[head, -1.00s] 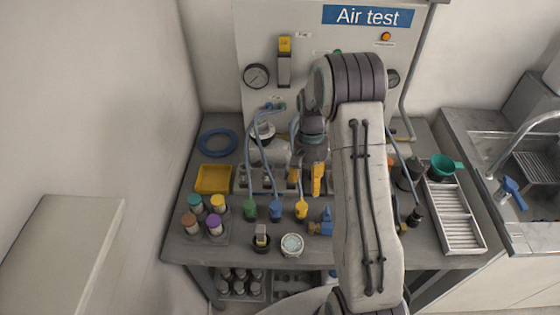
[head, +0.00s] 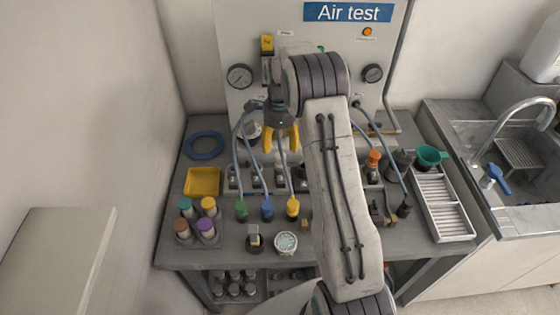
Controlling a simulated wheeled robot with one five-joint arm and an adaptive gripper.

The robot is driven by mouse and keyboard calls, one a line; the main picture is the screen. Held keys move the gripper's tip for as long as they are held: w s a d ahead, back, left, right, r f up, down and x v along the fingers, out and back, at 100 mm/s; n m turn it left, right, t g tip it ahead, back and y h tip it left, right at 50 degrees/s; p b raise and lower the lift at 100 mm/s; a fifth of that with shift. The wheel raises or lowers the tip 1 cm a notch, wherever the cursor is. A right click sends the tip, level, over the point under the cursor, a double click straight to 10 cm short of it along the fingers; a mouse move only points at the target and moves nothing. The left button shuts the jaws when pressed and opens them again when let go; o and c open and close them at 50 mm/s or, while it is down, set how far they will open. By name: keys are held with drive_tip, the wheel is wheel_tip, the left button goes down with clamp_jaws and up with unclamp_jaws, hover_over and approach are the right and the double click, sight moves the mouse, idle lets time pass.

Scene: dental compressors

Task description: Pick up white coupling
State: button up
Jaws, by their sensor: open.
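My gripper (head: 280,142) is open, its two yellow fingertips apart and pointing down over the rear of the bench, with nothing seen between them. I cannot single out a white coupling with certainty. Hose ends with a green (head: 241,211), a blue (head: 267,209) and a yellow coupling (head: 293,208) stand on the bench in front of and below the gripper. A row of metal fittings (head: 256,181) lies behind them, partly hidden by the hoses and my arm. A round whitish piece with a pale teal face (head: 285,243) sits near the front edge.
A yellow tray (head: 203,182), a blue hose coil (head: 205,145) and capped cylinders (head: 208,206) stand at left. An orange-topped fitting (head: 374,158), green funnel (head: 430,157) and slotted white tray (head: 441,205) are at right. The gauge panel (head: 330,60) rises behind. My arm hides the middle-right bench.

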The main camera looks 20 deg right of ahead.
sight(280, 155)
drive_tip(key=shift+s+f+p, duration=0.1)
drive_tip(key=shift+f+p, duration=1.05)
drive_tip(key=shift+f, duration=2.5)
clamp_jaws()
